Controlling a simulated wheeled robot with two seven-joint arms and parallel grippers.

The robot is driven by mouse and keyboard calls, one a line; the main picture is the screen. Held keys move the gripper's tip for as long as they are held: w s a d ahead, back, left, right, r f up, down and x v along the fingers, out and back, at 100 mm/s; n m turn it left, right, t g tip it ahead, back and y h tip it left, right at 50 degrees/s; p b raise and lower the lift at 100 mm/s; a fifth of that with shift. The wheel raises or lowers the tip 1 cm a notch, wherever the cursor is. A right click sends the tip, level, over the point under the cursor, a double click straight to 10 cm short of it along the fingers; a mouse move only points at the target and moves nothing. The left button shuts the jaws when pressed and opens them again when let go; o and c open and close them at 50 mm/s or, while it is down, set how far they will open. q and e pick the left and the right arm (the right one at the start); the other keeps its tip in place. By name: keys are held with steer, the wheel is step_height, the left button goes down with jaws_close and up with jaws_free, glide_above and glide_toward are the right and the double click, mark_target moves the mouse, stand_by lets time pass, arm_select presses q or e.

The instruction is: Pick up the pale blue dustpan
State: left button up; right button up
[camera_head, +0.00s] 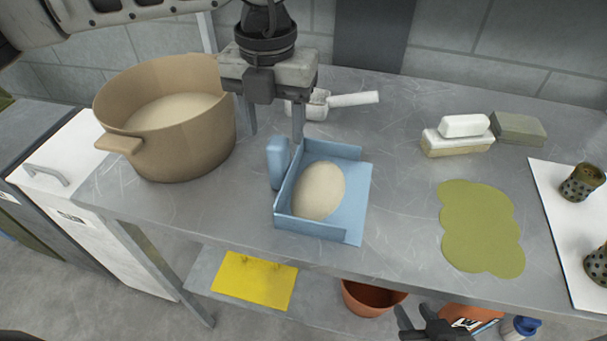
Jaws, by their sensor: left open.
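The pale blue dustpan (356,203) lies on the grey metal table, its short upright handle (278,162) on its left side. A pale beige oval thing (319,190) lies in the pan. My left gripper (273,130) is open and points down just behind the handle. Its right finger overlaps the pan's back left corner in the picture; I cannot tell whether it touches. The handle is not clasped. My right gripper (432,325) shows only in part at the bottom edge, below the table's front edge; its jaw state is unclear.
A large tan pot (185,135) stands close to the left of the dustpan. A white scoop (340,101) lies behind it. White and beige blocks (458,137), a green flat mat (475,235) and a white board (565,215) are to the right. A lower shelf holds a yellow cloth (254,281).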

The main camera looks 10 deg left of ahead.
mark_target(277, 140)
arm_select(q)
steer(key=f, duration=0.4)
steer(key=shift+s+d+f+p, duration=0.15)
steer(key=shift+s+d+p, duration=0.1)
steer(key=shift+p, duration=0.1)
jaws_close()
